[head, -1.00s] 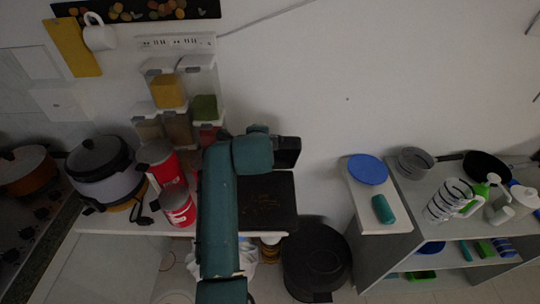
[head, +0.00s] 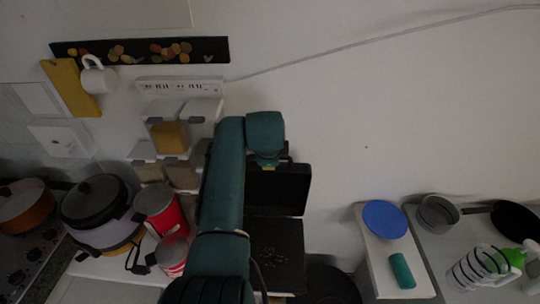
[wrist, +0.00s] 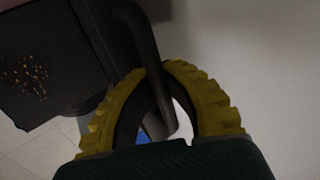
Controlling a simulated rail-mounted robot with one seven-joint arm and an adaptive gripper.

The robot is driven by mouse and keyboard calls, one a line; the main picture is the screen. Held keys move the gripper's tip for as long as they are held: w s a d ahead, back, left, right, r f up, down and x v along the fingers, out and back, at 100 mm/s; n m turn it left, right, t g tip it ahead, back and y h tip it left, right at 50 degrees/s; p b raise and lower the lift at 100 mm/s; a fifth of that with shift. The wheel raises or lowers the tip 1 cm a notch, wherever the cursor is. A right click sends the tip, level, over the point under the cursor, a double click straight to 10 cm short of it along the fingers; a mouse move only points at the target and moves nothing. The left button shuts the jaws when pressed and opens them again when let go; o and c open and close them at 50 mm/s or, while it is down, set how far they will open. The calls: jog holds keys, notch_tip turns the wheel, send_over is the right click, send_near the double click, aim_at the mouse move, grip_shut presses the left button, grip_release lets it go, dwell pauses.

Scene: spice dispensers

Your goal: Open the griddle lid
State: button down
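The black griddle stands at the right end of the counter in the head view. Its lid (head: 278,190) stands raised at the back, and the flat lower plate (head: 275,240) with golden specks lies exposed in front. The speckled plate also shows in the wrist view (wrist: 35,65). My gripper (head: 270,167) is at the lid's top edge, mostly hidden by my arm. In the wrist view, the yellow ridged fingers of my gripper (wrist: 160,70) bow around a dark handle bar (wrist: 138,35), their tips close against it. The lid's exact angle is hard to tell.
Red canisters (head: 160,212) and a rice cooker (head: 97,205) stand left of my arm. Spice dispensers (head: 170,140) hang on the wall behind. A dark round bin (head: 330,285) is right of the griddle. A shelf (head: 420,270) with a blue plate (head: 385,220) stands farther right.

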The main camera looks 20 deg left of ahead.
jog(key=shift+w+a+r, duration=0.1)
jog(key=shift+w+r, duration=0.3)
jog(key=shift+r, duration=0.25)
jog(key=c, duration=1.3)
grip_release()
jog(key=shift+o, duration=1.1)
jog(key=shift+f, duration=0.3)
jog(key=shift+s, duration=0.1)
jog(key=v, duration=1.2)
